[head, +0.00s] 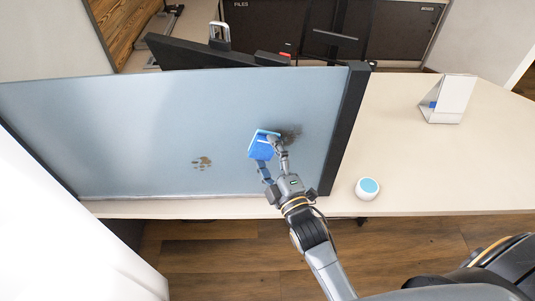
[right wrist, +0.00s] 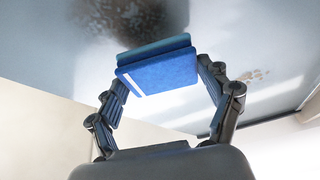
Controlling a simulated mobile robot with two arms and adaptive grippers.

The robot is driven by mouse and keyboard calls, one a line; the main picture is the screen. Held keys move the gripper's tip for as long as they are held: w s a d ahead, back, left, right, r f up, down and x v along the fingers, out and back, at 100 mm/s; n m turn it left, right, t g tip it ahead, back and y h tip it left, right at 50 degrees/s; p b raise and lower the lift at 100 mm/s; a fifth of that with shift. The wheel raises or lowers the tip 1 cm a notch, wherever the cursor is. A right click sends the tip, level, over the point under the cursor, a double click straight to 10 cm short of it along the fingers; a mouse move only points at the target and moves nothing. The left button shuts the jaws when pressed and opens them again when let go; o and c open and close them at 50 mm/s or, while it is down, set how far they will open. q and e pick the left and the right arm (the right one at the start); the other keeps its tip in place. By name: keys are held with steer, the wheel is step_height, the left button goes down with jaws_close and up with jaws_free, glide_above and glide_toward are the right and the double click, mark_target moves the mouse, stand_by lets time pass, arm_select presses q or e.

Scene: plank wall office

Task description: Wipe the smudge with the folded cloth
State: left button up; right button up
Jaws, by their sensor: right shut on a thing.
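The folded blue cloth (head: 262,147) is pinched in my right gripper (head: 272,153), in front of the grey-blue upright panel (head: 130,130). It also shows between the two fingers in the right wrist view (right wrist: 158,72). A dark, blurry smudge (head: 291,134) is on the panel, just right of the cloth in the head view. In the right wrist view the smudge (right wrist: 125,14) lies above the cloth's edge. I cannot tell whether the cloth touches the panel. The cloth and fingers may cover part of the smudge. My left gripper is not in view.
A brown paw-shaped mark (head: 202,163) is on the panel, left of the cloth. A dark post (head: 345,125) edges the panel at right. A small white device with a blue top (head: 368,188) and a white stand-up card (head: 448,98) are on the desk (head: 410,150), otherwise mostly clear.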

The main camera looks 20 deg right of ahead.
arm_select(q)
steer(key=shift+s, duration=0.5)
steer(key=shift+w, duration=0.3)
arm_select(e)
steer(key=shift+w+d, duration=0.25)
steer(key=shift+w, duration=0.55)
